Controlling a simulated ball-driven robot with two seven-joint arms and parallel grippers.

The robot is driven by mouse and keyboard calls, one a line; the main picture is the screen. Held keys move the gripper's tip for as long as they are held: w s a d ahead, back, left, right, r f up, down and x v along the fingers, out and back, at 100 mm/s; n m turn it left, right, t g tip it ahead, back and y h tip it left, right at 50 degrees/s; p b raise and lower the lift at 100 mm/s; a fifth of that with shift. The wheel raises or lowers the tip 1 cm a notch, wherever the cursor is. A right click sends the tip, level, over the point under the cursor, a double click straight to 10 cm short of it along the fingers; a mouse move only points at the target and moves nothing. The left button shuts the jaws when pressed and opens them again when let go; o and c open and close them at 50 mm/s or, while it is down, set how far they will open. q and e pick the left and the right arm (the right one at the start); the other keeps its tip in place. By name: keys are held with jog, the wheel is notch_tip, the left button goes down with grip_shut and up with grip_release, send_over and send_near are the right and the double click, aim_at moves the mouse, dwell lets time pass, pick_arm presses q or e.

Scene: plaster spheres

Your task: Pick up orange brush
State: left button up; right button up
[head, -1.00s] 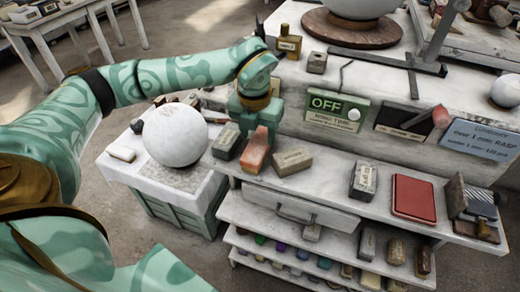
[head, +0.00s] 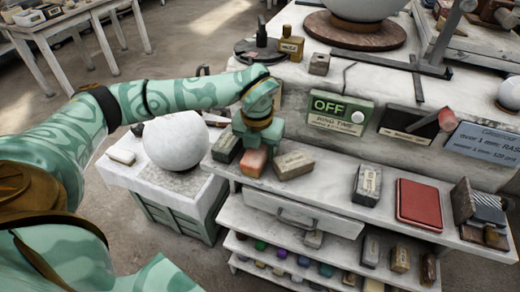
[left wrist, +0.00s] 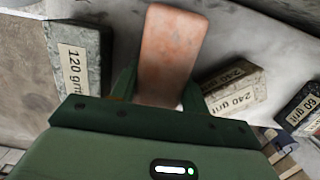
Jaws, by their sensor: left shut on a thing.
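The orange brush (head: 253,162) is a block-like orange piece on the front of the upper shelf, between two grey blocks. My left gripper (head: 258,143) is over it from behind, pointing down, and hides its back part. In the left wrist view the orange brush (left wrist: 171,50) stands out between the two green fingers (left wrist: 158,90), and the jaws are shut on it. I cannot tell whether it is clear of the shelf. My right gripper is not in view.
A grey block labelled 120 grit (left wrist: 77,58) stands close on one side of the brush, and a 240 grit block (left wrist: 235,90) on the other. A red book-like pad (head: 419,203) lies further right. A white sphere (head: 175,144) sits on a stand to the left.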

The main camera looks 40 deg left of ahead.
pick_arm(q)
jog(key=shift+r, duration=0.6)
notch_tip(320, 180, up, 3)
jog(key=shift+f+p, duration=0.15)
jog(key=shift+p, duration=0.55)
jog(key=s+r, duration=0.1)
jog(key=s+d+r+p, duration=0.1)
jog(key=s+r, duration=0.2)
jog(key=r, duration=0.1)
jog(key=shift+s+d+r+p, duration=0.2)
jog(key=shift+d+r+p, duration=0.05)
jog(key=shift+d+p, duration=0.15)
jog(key=s+d+r, duration=0.3)
jog(key=s, duration=0.5)
jog(key=shift+s+d+r+p, duration=0.3)
jog(key=shift+p, duration=0.1)
